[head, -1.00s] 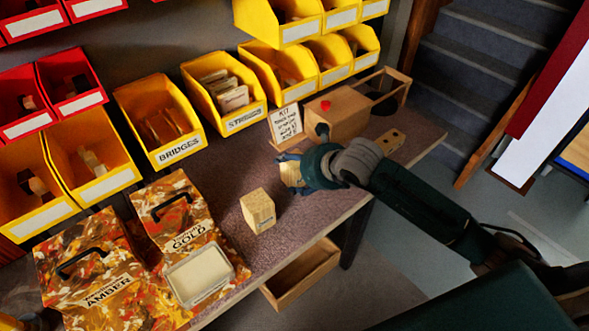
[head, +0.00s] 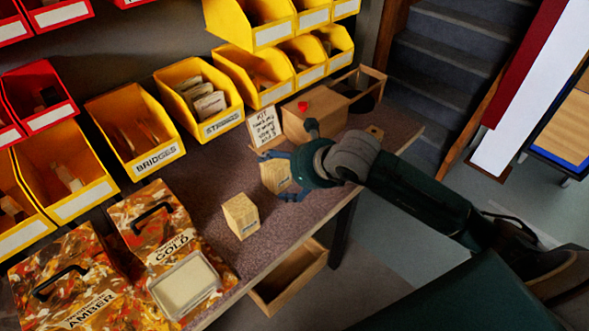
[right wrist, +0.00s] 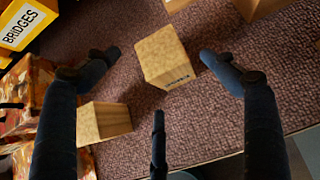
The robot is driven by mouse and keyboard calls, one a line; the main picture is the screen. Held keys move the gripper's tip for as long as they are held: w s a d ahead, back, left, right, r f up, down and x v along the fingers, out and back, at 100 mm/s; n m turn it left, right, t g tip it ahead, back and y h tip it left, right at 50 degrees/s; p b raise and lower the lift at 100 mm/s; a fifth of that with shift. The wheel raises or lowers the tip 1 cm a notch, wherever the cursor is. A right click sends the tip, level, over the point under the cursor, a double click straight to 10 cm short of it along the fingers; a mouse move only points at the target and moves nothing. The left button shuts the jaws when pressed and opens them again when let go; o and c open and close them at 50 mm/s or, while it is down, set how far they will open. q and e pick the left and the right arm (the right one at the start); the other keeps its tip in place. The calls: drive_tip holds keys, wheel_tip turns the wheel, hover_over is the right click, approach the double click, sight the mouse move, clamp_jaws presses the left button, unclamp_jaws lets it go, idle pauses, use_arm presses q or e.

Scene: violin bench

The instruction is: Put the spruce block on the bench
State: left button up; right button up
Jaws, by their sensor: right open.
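A pale wooden block (head: 276,176) stands on the bench (head: 322,192) between the spread fingers of my right gripper (head: 279,175). In the right wrist view this block (right wrist: 167,57) has a small dark label, too small to read, and visible gaps to the fingers of the open gripper (right wrist: 163,60). A second pale block (head: 241,216) stands nearer on the bench; it also shows in the right wrist view (right wrist: 104,122). I cannot read which block is spruce. My left gripper is not in view.
Patterned boxes marked AMBER (head: 65,285) and GOLD (head: 155,225) stand at left. Yellow bins, including BRIDGES (head: 135,135), line the back. A KIT card (head: 264,128) and wooden box (head: 313,118) stand behind the gripper. An open drawer (head: 290,277) juts below the front edge.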

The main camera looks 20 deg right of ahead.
drive_tip(key=b+v, duration=0.1)
drive_tip(key=v, duration=0.6)
drive_tip(key=shift+s+r, duration=0.2)
drive_tip(key=shift+s, duration=0.05)
